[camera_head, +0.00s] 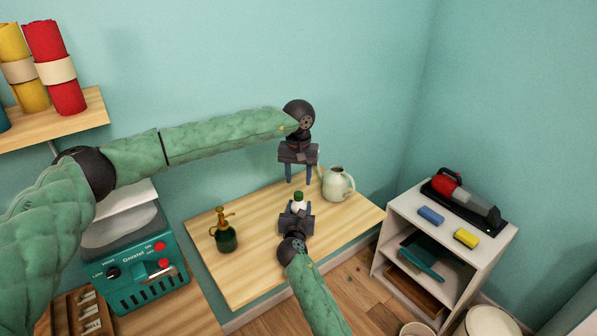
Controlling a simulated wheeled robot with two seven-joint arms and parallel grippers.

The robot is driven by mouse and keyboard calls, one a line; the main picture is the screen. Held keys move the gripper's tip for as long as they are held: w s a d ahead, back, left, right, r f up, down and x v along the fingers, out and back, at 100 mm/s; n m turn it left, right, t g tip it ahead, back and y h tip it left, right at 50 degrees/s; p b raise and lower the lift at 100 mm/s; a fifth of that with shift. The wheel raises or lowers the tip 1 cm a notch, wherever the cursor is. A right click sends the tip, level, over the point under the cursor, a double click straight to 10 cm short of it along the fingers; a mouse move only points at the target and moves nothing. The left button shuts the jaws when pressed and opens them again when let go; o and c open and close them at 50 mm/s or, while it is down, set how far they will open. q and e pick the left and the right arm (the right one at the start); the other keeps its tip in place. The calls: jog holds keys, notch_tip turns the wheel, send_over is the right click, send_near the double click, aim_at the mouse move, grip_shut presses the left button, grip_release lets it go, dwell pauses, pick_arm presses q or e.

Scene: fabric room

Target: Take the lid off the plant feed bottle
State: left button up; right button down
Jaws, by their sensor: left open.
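The plant feed bottle (299,206), white with a green lid (298,195), stands on the wooden table near its middle. My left gripper (298,181) is open and empty, pointing down above and a little behind the lid, apart from it. My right gripper (298,209) comes in from the front, with its fingers on either side of the bottle's body. Whether those fingers press on the bottle is too small to tell. The lower part of the bottle is hidden behind my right gripper. The lid sits on the bottle.
The wooden table (255,255) also holds a dark green spray bottle (225,232) at the left and a pale watering jug (338,184) right of my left gripper. A white shelf unit (410,208) stands at the right. A teal machine (150,275) is at the left.

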aim_at(299, 193)
pick_arm(q)
jog(key=shift+f, duration=2.7)
grip_shut()
jog(key=n, duration=1.5)
jog(key=shift+n, duration=0.4)
jog(key=n, duration=0.4)
jog(key=shift+n, duration=0.3)
